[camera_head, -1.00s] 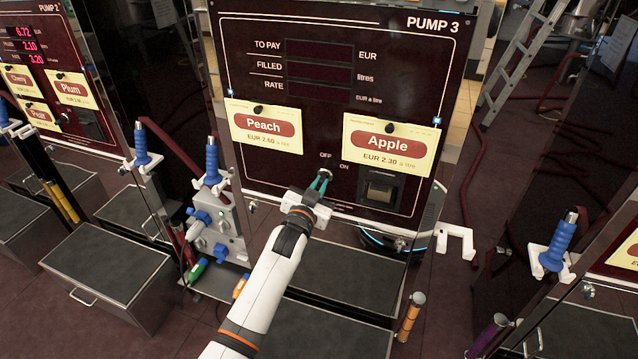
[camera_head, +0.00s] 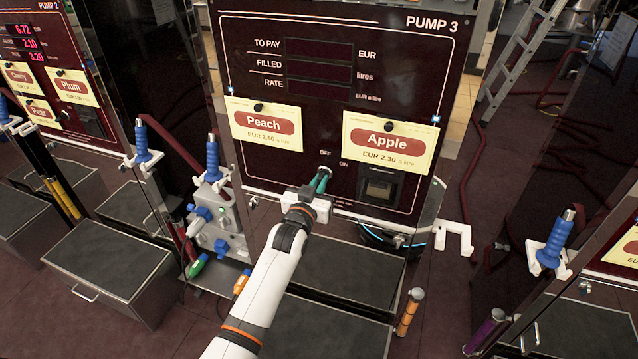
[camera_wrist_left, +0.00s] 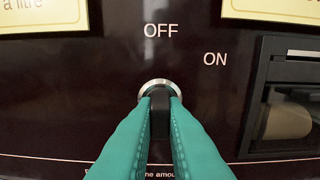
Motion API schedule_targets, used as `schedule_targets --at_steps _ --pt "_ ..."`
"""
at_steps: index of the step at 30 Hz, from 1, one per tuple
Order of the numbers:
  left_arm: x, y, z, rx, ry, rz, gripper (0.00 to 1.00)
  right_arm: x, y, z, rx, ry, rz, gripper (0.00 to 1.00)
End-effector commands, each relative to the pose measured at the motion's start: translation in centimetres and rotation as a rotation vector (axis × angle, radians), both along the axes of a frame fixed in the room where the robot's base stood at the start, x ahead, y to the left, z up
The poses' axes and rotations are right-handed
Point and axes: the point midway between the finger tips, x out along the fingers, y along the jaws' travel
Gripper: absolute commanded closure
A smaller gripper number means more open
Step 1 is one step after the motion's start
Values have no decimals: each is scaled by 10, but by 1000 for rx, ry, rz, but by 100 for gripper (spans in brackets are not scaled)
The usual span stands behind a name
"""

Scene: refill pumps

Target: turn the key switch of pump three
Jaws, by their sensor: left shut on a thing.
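Pump three (camera_head: 400,55) faces me with a dark maroon panel, and its display windows are dark. Its key switch (camera_wrist_left: 160,85) is a round silver collar with a black key (camera_wrist_left: 160,112), below the words OFF and ON. In the left wrist view the key stands upright, in line with OFF. My left gripper (camera_head: 322,176) reaches the panel from below, and its green fingertips are shut on the key, one on each side. They also show in the left wrist view (camera_wrist_left: 160,108). The switch is mostly hidden by the fingertips in the head view. My right gripper is not in view.
Peach (camera_head: 265,126) and Apple (camera_head: 388,142) cards hang above the switch. A receipt slot (camera_head: 380,188) is close to its right. A grey box with blue connectors (camera_head: 215,225) stands left of my arm. Blue-handled nozzles (camera_head: 556,240) hang at either side.

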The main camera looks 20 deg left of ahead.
Motion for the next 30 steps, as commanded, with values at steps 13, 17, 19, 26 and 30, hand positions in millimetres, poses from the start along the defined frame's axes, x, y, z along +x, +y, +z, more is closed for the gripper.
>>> schedule_targets --at_steps 13,17,19,26,30 --pt "0 0 0 -1 1 0 67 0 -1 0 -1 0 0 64" --pt "-6 0 -1 0 1 0 67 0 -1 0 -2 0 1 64" --pt "-13 0 -2 0 1 0 67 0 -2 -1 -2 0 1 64" --pt "-56 2 -3 0 3 -1 67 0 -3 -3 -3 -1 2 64" --pt "-84 3 -3 -1 3 -1 67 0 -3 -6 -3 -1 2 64"
